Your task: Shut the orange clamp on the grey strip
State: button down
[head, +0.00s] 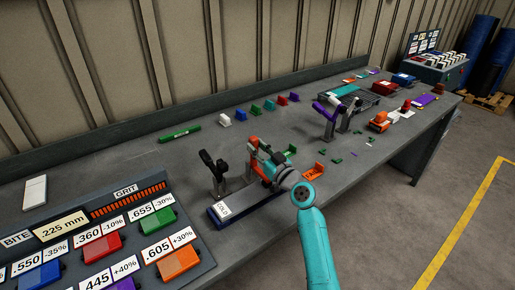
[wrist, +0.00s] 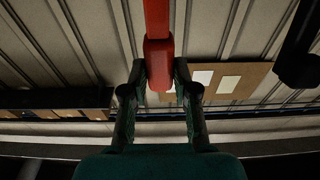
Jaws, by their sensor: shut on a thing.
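The orange clamp (head: 254,144) stands upright on its post on the bench, at the middle of the head view. In the wrist view its red-orange lever (wrist: 158,55) comes down from the top, and its thick end sits between my fingertips. My gripper (wrist: 160,76) is shut on that lever end; in the head view my gripper (head: 272,163) is beside the clamp, partly hidden by my wrist. A long grey strip (head: 246,197) lies low under the clamps, with a white label near its left end. My arm hides its right part and the clamp's foot.
A black clamp (head: 215,166) stands close to the left, and a purple clamp (head: 327,112) to the right. An orange bracket (head: 313,171) lies right of my gripper. A panel of labelled coloured blocks (head: 112,245) fills the lower left. Small coloured blocks line the back.

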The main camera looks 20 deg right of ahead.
jog(key=c, duration=0.9)
grip_release()
jog(key=v, duration=1.2)
